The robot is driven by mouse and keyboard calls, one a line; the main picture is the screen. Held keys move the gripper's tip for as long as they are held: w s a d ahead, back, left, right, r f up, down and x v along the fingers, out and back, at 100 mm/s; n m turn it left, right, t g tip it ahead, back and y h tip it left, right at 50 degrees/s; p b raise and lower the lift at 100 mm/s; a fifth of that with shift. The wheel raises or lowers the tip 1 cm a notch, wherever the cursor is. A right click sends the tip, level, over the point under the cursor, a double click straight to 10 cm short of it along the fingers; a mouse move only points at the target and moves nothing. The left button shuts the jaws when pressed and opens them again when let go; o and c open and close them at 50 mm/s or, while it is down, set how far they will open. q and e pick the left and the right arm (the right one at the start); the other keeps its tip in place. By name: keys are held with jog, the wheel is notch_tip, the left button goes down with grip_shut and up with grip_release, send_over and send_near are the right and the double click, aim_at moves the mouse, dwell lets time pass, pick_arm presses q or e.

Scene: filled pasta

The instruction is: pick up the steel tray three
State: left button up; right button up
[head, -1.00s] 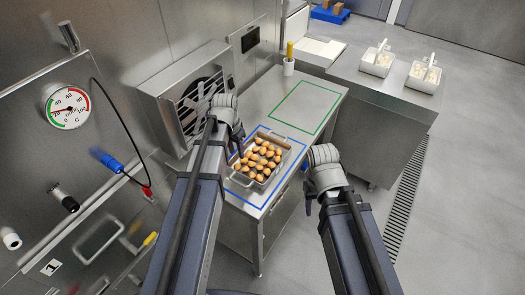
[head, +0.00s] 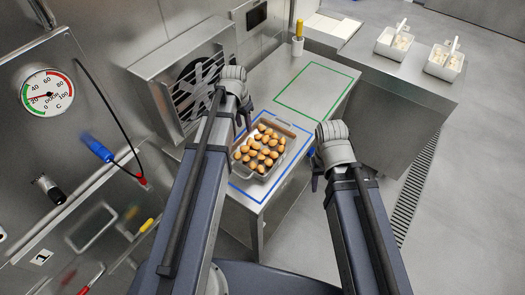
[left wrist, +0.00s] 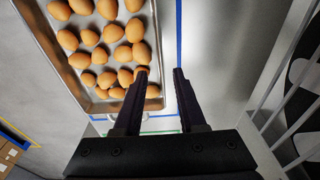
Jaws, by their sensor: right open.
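The steel tray (head: 262,176) holds several rows of brown rounded pieces (head: 262,147) and sits inside the blue outline on the steel table. My left gripper (head: 243,121) is at the tray's left side. In the left wrist view its jaws (left wrist: 160,70) are open, with one finger over the tray's edge (left wrist: 151,40) and the other outside it, over the table. Nothing is visibly held between them. My right gripper (head: 316,172) is open to the right of the tray, apart from it; its fingers are mostly hidden behind the wrist.
A green outline (head: 312,92) on the table behind the tray encloses bare surface. A fan unit (head: 190,85) stands close to the left arm. A second counter (head: 410,80) with two white containers (head: 395,42) stands at the back right. A yellow-handled tool stands in a cup (head: 298,46).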

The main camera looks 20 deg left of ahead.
aim_at(244, 134)
pick_arm(q)
jog(key=shift+f, duration=0.15)
notch_tip(244, 134, down, 5)
jog(key=b, duration=0.5)
jog(key=shift+s+a+f, duration=0.1)
jog(key=shift+a+f, duration=0.05)
jog(key=shift+f, duration=0.05)
jog(key=shift+r, duration=0.1)
grip_shut()
dwell(1.1)
